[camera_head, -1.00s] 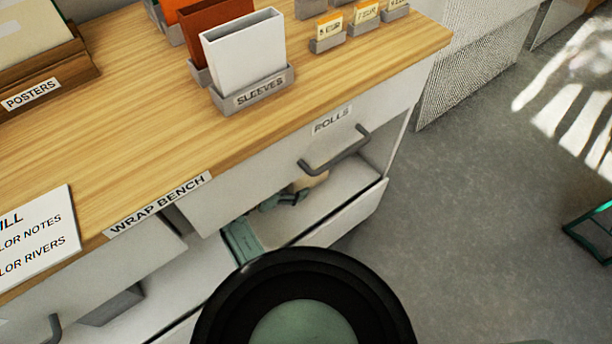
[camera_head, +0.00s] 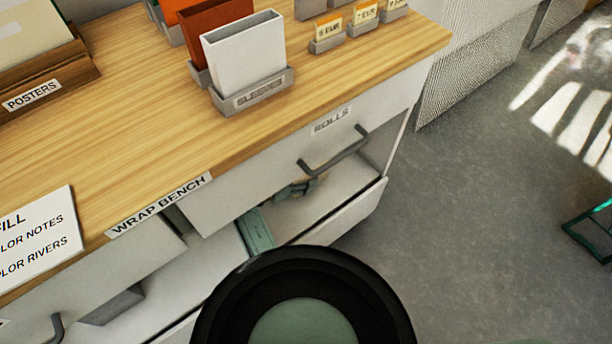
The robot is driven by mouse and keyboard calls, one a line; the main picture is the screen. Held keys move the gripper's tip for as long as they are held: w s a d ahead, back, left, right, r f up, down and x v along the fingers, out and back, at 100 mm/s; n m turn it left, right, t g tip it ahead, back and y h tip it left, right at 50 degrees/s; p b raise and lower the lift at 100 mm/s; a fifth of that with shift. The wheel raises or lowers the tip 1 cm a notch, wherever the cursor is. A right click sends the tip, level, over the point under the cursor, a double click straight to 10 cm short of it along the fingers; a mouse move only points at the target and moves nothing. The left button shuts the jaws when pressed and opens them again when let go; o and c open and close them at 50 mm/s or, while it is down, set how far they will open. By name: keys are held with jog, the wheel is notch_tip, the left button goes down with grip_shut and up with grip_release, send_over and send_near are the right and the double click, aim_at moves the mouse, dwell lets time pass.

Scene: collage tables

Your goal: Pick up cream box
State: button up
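No cream box can be made out clearly now. My gripper (camera_head: 300,189) shows small and partly hidden in the open space under the drawer front marked ROLLS (camera_head: 335,122). The drawer front covers what lies above and behind it. Whether its fingers are open or shut, or hold something, cannot be told. A teal part of my arm (camera_head: 257,230) shows just left of it, and a round black part of my arm covers the bottom middle.
The wooden wrap bench (camera_head: 130,130) lies above, with a grey SLEEVES holder (camera_head: 262,93) bearing a white sleeve (camera_head: 245,52). A POSTERS rack (camera_head: 55,82) stands at the left. A grey handle (camera_head: 335,157) sticks out above my gripper.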

jog(key=c, duration=0.8)
jog(key=shift+r, duration=0.2)
